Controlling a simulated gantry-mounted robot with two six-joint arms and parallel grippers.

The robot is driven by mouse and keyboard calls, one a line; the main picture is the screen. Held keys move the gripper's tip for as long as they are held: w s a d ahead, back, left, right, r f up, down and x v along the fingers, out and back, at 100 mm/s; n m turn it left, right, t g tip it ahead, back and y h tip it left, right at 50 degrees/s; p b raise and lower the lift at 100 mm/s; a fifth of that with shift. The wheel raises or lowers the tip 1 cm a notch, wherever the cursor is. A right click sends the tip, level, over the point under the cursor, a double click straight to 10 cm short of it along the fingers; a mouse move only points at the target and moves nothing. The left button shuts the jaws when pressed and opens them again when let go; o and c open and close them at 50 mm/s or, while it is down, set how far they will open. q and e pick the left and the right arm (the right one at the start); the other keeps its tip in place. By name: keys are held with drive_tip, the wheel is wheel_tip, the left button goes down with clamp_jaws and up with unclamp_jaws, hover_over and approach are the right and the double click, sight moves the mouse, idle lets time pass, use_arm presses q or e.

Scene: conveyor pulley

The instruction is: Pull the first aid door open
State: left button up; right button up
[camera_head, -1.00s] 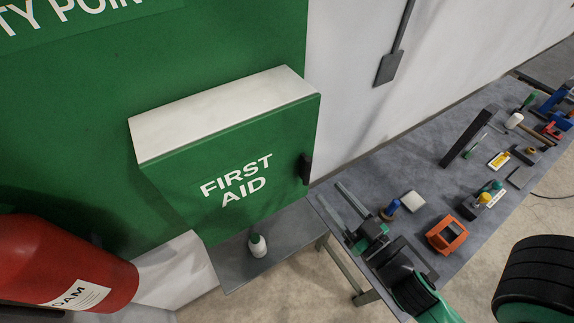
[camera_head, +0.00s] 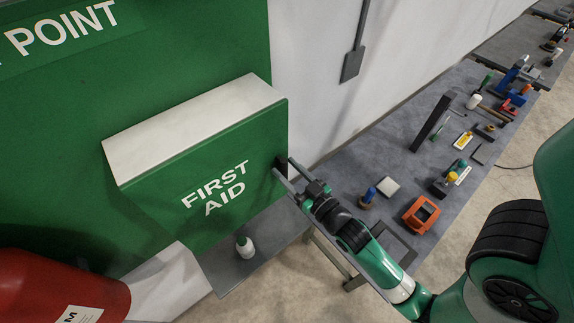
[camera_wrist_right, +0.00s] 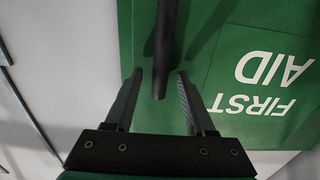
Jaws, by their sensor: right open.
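The green first aid door (camera_head: 215,185) is shut on its white-topped cabinet (camera_head: 195,120), with "FIRST AID" printed on it. Its dark upright handle (camera_head: 281,163) is at the door's right edge. My right gripper (camera_head: 283,166) reaches it from the lower right. In the right wrist view the open fingers (camera_wrist_right: 159,76) stand on either side of the handle (camera_wrist_right: 164,45), with gaps visible on both sides. The door (camera_wrist_right: 255,65) shows there upside down. My left gripper is in neither current view.
A grey shelf (camera_head: 270,242) below the cabinet holds a small white bottle (camera_head: 244,247). A red extinguisher (camera_head: 60,285) is at lower left. A grey workbench (camera_head: 395,165) with tools and an orange frame (camera_head: 421,214) stretches away at right.

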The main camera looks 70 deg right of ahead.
drive_tip(key=shift+w+d, duration=0.1)
drive_tip(key=shift+w, duration=0.05)
clamp_jaws()
idle(1.4)
